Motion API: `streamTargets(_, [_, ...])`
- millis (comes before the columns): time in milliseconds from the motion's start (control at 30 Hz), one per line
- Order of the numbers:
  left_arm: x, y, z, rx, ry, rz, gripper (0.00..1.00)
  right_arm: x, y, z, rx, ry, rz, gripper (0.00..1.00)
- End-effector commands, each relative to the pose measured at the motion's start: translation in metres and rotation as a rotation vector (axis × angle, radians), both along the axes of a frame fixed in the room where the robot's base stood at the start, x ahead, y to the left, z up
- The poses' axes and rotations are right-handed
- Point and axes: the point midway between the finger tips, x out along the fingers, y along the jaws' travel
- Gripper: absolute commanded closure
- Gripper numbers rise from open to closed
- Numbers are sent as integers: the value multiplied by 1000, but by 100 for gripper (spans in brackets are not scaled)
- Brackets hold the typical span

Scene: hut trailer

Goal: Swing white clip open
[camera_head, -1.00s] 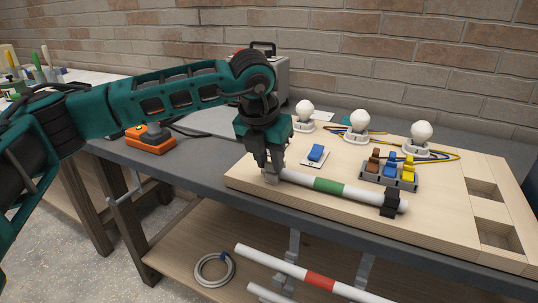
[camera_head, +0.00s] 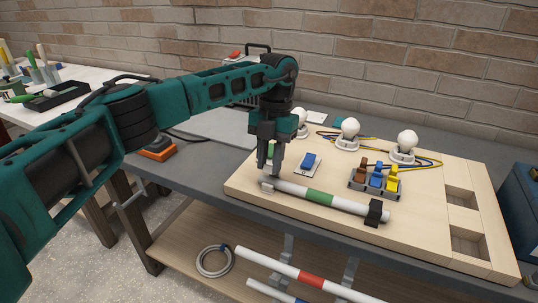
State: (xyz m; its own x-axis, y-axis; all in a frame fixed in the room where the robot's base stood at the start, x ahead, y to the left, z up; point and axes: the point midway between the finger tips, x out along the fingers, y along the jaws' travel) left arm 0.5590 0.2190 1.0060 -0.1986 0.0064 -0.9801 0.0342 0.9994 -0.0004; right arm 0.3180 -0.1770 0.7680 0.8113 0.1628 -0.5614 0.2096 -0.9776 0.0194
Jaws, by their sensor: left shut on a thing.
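The white clip (camera_head: 267,185) sits at the left end of a white tube with a green band (camera_head: 319,198) on the wooden board. My left gripper (camera_head: 268,170) points down just above and behind this end of the tube. Its fingers are close together and shut on a part of the white clip, which they mostly hide. I cannot tell how far the clip is open. A black clip (camera_head: 375,212) is around the tube's right end. My right gripper is not in view.
On the wooden board (camera_head: 420,235) are a blue switch (camera_head: 308,161), brown, blue and yellow levers (camera_head: 375,180) and several white bulbs (camera_head: 349,128) with wires. An orange device (camera_head: 157,150) lies on the bench to the left. A red-banded tube (camera_head: 311,279) is below.

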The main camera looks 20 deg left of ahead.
Motion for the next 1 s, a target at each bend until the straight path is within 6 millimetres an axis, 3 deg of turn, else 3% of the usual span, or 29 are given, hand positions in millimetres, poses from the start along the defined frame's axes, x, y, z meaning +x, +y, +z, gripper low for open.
streamTargets(600, [2,0,1,2,26,0,100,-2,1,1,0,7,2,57])
streamTargets(633, [2,0,1,2,26,0,72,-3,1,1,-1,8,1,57])
streamTargets(900, [2,0,1,1,27,0,47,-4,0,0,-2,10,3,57])
streamTargets(1000, [2,0,1,1,27,0,47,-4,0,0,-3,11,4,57])
